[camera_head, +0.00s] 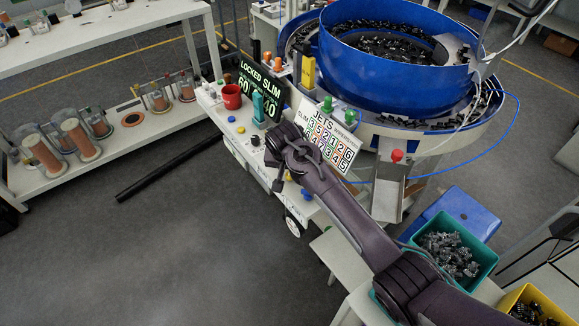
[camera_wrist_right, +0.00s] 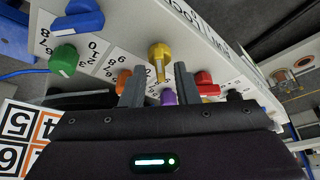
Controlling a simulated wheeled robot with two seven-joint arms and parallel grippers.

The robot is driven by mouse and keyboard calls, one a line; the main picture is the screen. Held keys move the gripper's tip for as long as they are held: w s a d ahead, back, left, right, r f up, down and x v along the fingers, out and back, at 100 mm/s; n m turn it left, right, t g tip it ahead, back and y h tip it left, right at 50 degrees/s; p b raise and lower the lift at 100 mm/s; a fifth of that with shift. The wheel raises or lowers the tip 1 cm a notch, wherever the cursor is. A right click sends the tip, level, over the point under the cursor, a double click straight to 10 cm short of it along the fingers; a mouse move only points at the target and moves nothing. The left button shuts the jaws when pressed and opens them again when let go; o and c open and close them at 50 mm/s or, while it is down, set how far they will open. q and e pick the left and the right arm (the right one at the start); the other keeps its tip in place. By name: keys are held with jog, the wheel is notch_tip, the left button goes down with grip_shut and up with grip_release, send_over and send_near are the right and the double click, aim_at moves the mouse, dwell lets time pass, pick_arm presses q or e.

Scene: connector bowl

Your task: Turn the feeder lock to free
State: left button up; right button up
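The sign (camera_head: 262,84) on the feeder bench reads LOCKED SLIM above lit numbers. In the right wrist view, a yellow knob (camera_wrist_right: 159,53) with a downward-pointing handle sits on the white panel (camera_wrist_right: 118,22). Dark lettering is on the panel near it, too cut off to read surely, so I cannot tell for certain which knob is the feeder lock. My right gripper (camera_wrist_right: 159,64) is open, with one finger on each side of the yellow knob in that view; contact is not visible. In the head view my right gripper (camera_head: 279,180) is at the bench front. My left gripper is not in view.
Nearby on the panel are an orange knob (camera_wrist_right: 122,80), a purple knob (camera_wrist_right: 168,97), a red knob (camera_wrist_right: 206,84), a green knob (camera_wrist_right: 64,60) and a blue knob (camera_wrist_right: 78,18).

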grip_shut()
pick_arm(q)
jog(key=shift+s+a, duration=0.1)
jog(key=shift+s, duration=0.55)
